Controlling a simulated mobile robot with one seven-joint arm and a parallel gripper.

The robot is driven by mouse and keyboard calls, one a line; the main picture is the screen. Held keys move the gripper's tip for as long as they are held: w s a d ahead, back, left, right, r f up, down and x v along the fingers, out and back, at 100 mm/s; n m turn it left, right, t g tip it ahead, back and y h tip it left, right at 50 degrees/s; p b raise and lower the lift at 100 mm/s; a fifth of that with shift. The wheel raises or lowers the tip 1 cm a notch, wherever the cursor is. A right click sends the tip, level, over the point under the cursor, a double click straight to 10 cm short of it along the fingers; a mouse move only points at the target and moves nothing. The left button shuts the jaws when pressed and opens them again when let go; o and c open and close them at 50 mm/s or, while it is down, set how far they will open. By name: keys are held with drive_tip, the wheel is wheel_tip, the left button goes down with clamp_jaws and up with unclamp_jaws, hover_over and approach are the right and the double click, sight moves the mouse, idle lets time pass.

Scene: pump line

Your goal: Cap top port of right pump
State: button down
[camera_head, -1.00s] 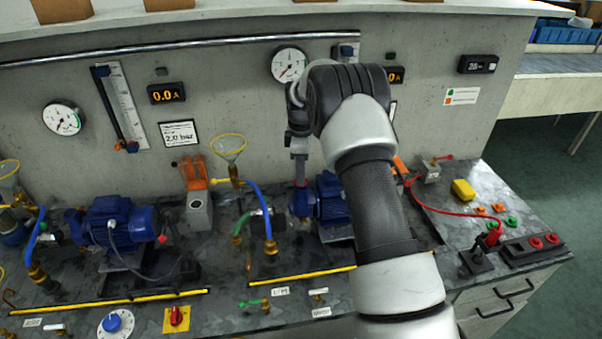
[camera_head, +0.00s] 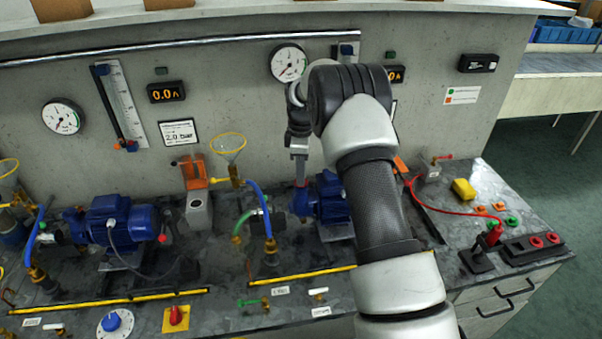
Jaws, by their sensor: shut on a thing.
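The right pump (camera_head: 331,197) is blue and stands on the bench in the middle, partly hidden behind my arm. My gripper (camera_head: 300,180) points down just above the pump's left end, where its top port would be. A small reddish thing shows at the fingertips; the gripper is shut on it. I cannot tell at this size whether it touches the port, and the port itself is hidden by the fingers.
A second blue pump (camera_head: 118,222) stands at the left. A funnel (camera_head: 229,143) with a blue hose (camera_head: 262,210) stands left of my gripper. The wall with gauges rises close behind.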

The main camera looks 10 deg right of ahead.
drive_tip(key=shift+f, duration=0.2)
drive_tip(key=c, duration=1.6)
unclamp_jaws()
drive_tip(key=shift+c, duration=0.2)
drive_tip(key=shift+r+p, duration=1.55)
drive_tip(key=shift+r, duration=1.45)
wheel_tip(320, 180, up, 18)
drive_tip(key=shift+f, duration=0.25)
